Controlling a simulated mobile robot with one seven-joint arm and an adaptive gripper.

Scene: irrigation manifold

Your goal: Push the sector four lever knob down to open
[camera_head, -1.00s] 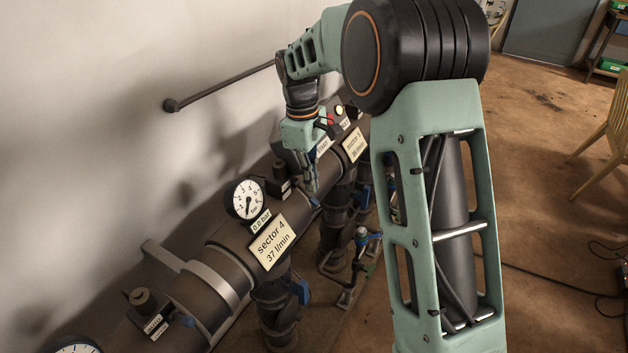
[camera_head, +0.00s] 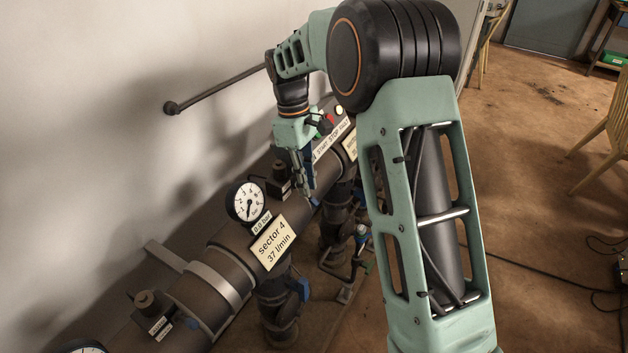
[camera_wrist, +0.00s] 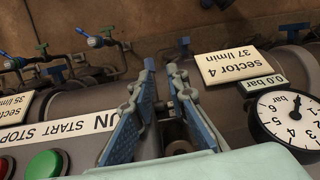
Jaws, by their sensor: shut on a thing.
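The cream "sector 4, 37 l/min" plate (camera_head: 271,242) sits on the dark manifold pipe, beside a round gauge (camera_head: 247,202) labelled 0.0 bar. Both show upside down in the wrist view, the plate (camera_wrist: 233,66) left of the gauge (camera_wrist: 287,118). My gripper (camera_head: 309,196) points down at the pipe, just beyond the plate. In the wrist view its blue-padded fingers (camera_wrist: 161,66) are close together with a narrow gap; what they hold cannot be made out. A blue tab (camera_wrist: 184,42) shows close beside the right fingertip. I cannot tell which part is the sector four lever knob.
A control box with a green button (camera_wrist: 44,164) and a START STOP label (camera_wrist: 62,131) is near my gripper. Blue-handled taps (camera_wrist: 95,40) stand off the pipe. The wall (camera_head: 90,100) runs along the left; open floor (camera_head: 550,150) lies right.

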